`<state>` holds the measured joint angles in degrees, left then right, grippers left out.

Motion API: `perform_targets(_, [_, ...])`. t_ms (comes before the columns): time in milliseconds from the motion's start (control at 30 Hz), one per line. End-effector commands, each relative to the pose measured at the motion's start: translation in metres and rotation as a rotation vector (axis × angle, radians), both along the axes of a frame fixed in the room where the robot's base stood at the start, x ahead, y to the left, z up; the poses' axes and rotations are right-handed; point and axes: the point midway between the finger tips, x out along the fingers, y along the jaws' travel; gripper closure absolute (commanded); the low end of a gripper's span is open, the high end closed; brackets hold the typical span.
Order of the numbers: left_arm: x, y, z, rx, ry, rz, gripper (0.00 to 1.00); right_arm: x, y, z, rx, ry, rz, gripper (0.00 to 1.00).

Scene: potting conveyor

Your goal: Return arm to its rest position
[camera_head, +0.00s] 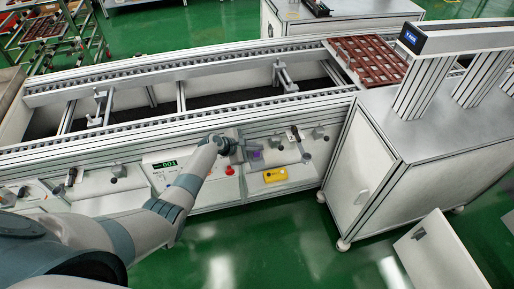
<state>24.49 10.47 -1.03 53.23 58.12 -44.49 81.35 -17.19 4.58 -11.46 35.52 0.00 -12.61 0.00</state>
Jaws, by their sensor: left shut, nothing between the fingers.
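My left arm reaches in from the lower left, up to the front panel of the conveyor (150,133). My left gripper (257,155) is at the end of it, in front of the panel and beside a small purple patch. It is small in the picture and looks shut and empty. Whether it touches the panel cannot be told. My right gripper is not in view.
A brown tray (368,58) sits on the conveyor's right end. A grey cabinet (400,165) stands at the right, with a light box on the floor beside it. The panel has a red button (229,170) and a yellow block (275,175). Green floor lies open in front.

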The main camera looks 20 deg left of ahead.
Motion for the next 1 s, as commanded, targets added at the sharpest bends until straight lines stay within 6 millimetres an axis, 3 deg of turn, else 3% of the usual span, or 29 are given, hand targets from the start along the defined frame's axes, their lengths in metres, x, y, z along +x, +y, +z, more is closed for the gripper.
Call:
perform_targets(367, [-0.001,0.0,-0.001,0.003,0.0,0.0,1.0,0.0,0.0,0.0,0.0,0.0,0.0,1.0])
perform_targets(533, [-0.013,0.001,-0.021,0.046,0.007,-0.02,1.0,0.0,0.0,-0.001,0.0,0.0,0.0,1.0])
perform_targets(667, [-0.039,0.004,-0.058,0.14,0.017,-0.066,1.0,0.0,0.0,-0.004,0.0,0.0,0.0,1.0])
perform_targets(767, [-0.071,0.007,-0.099,0.246,0.029,-0.128,1.0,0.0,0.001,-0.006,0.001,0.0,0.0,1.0])
perform_targets(1000, [-0.177,0.016,-0.204,0.551,0.055,-0.371,1.0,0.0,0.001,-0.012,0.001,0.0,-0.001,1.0])
